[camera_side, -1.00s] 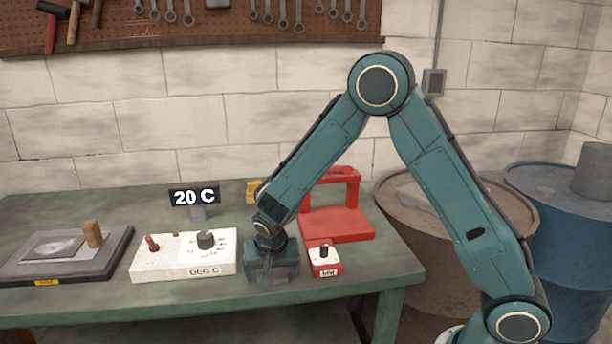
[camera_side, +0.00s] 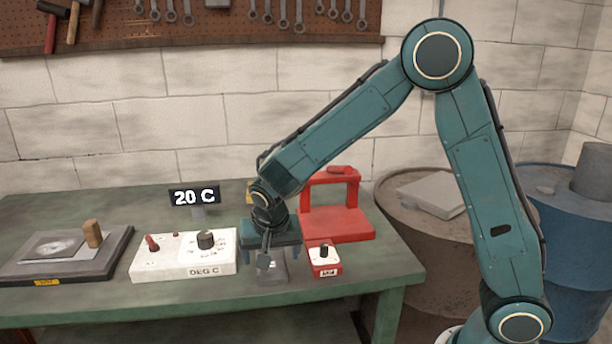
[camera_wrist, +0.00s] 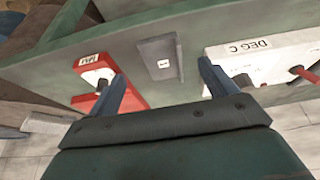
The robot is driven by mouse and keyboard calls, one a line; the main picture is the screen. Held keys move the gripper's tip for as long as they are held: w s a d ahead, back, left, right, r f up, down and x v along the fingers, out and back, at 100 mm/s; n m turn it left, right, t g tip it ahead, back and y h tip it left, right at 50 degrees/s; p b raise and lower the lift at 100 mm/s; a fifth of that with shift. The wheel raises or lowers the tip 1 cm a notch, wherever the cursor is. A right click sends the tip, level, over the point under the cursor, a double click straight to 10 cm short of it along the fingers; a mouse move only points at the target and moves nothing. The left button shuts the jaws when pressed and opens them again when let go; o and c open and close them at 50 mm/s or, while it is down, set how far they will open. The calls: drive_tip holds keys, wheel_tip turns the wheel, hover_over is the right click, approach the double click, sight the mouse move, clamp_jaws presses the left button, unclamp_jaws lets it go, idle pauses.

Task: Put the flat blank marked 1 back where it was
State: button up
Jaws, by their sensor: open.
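A flat grey blank (camera_wrist: 153,45) with a small white label lies on the green bench in the wrist view; the mark on the label is too small to read. In the side view the blank (camera_side: 272,274) shows partly below my gripper, between the white control box and the small red-and-white box. My gripper (camera_side: 270,258) is open and empty, pointing down just above the blank. In the wrist view its fingers (camera_wrist: 161,70) are spread, with the blank between and beyond them.
A white DEG C box (camera_side: 183,262) stands close left, a small red-and-white knob box (camera_side: 325,262) close right. A red press frame (camera_side: 338,225) stands behind right. A dark plate (camera_side: 50,271) with a wooden-handled piece lies far left.

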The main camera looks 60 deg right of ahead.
drive_tip(key=shift+v, duration=2.1)
drive_tip(key=shift+s+r, duration=0.1)
drive_tip(key=s+d+r+n+t+y, duration=0.1)
drive_tip(key=s+d+r+n+y, duration=0.2)
drive_tip(key=s+r, duration=0.7)
drive_tip(key=s+r+n+t, duration=0.1)
drive_tip(key=s+n, duration=0.5)
drive_tip(key=s, duration=0.8)
drive_tip(key=shift+d+r, duration=0.2)
drive_tip(key=shift+d, duration=0.25)
drive_tip(key=shift+s, duration=0.1)
